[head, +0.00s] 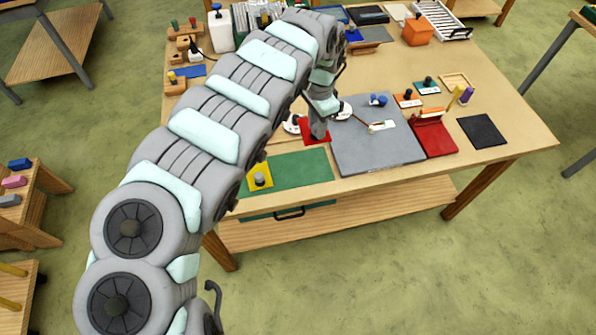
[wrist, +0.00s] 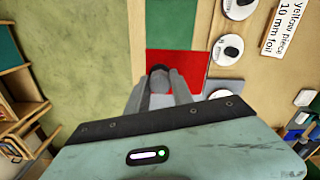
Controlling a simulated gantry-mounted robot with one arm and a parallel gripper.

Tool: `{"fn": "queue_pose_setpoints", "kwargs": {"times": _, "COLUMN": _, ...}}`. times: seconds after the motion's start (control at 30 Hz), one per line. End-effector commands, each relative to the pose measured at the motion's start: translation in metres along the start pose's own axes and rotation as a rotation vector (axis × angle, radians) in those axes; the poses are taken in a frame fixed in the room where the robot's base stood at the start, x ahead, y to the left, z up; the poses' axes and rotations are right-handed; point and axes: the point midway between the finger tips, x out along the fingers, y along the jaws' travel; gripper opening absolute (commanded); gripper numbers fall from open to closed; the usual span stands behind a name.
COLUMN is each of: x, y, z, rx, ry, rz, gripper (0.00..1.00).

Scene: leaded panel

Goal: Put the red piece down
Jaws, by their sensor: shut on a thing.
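The red piece (head: 308,126) is a flat red square at the left edge of the grey slab, partly hidden by my gripper. It fills the middle of the wrist view (wrist: 180,60). My gripper (head: 318,134) points down over it, and its fingers (wrist: 160,80) are closed on a dark round-topped knob in the middle of the piece. Whether the red piece touches the table or hangs just above it cannot be told.
A green mat (head: 290,175) lies at the table's front, with a yellow piece (head: 257,183) and its grey knob at its left end. The grey slab (head: 375,150) is mostly clear. White discs (wrist: 228,50) with dark knobs sit close beside the red piece. A red tray (head: 433,139) stands right of the slab.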

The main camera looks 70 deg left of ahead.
Motion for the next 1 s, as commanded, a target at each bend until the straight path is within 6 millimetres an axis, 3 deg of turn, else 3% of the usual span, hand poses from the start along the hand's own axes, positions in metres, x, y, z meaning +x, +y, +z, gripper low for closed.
{"fn": "queue_pose_setpoints", "kwargs": {"times": 0.2, "x": 0.052, "y": 0.004, "z": -0.001, "rx": 0.002, "ry": -0.001, "rz": 0.008, "gripper": 0.0}}
{"fn": "queue_pose_setpoints", "kwargs": {"times": 0.53, "x": 0.122, "y": 0.004, "z": -0.001, "rx": 0.002, "ry": 0.001, "rz": 0.007, "gripper": 0.0}}
{"fn": "queue_pose_setpoints", "kwargs": {"times": 0.7, "x": 0.145, "y": 0.003, "z": -0.001, "rx": 0.001, "ry": 0.002, "rz": 0.003, "gripper": 0.0}}
{"fn": "queue_pose_setpoints", "kwargs": {"times": 1.0, "x": 0.164, "y": 0.002, "z": 0.0, "rx": 0.002, "ry": 0.0, "rz": 0.0, "gripper": 0.0}}
